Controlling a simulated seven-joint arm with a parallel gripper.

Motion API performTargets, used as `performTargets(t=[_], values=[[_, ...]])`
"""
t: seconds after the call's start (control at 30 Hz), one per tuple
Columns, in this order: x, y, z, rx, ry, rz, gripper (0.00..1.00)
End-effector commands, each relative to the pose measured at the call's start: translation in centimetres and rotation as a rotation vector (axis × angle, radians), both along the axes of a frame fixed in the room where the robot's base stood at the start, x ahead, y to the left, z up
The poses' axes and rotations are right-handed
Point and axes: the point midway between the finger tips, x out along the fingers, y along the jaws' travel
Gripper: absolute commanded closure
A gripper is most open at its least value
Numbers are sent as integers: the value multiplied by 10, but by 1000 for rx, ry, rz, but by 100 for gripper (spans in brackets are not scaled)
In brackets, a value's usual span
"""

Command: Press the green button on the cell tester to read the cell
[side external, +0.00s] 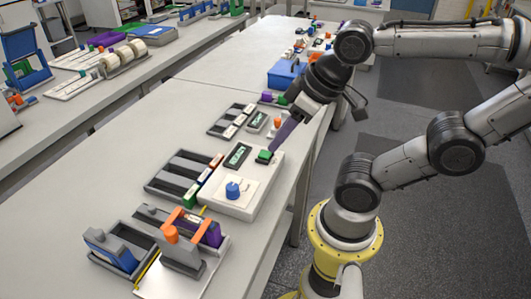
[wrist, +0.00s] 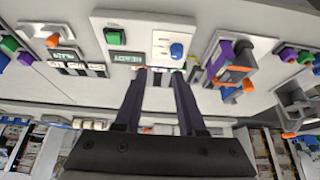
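The cell tester (side external: 225,203) is a white box on the bench with a blue knob (side external: 233,190), a dark display (side external: 238,155) and a green button (side external: 264,156). In the side external view my gripper (side external: 271,149) points down with purple fingers, tips close to the green button; I cannot tell whether they touch it. In the wrist view the green button (wrist: 115,38) is up and left of my gripper (wrist: 160,72), and the blue knob (wrist: 176,50) is just above and right of the tips. The fingers are apart with nothing between them.
Grey cell trays (side external: 180,175) sit left of the tester, with coloured cells along their edge. A fixture with orange and purple parts (side external: 185,240) stands in front. A blue bin (side external: 285,74) is further back. Bare bench lies to the left.

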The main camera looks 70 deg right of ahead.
Motion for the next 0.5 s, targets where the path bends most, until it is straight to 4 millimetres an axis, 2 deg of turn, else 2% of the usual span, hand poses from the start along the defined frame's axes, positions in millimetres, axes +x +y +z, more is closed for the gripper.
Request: performTargets(t=[0.03, 0.2, 0.5], values=[[0, 0, 0, 0, 0, 0, 71], [0, 0, 0, 0, 0, 0, 100], [0, 0, 0, 0, 0, 0, 100]])
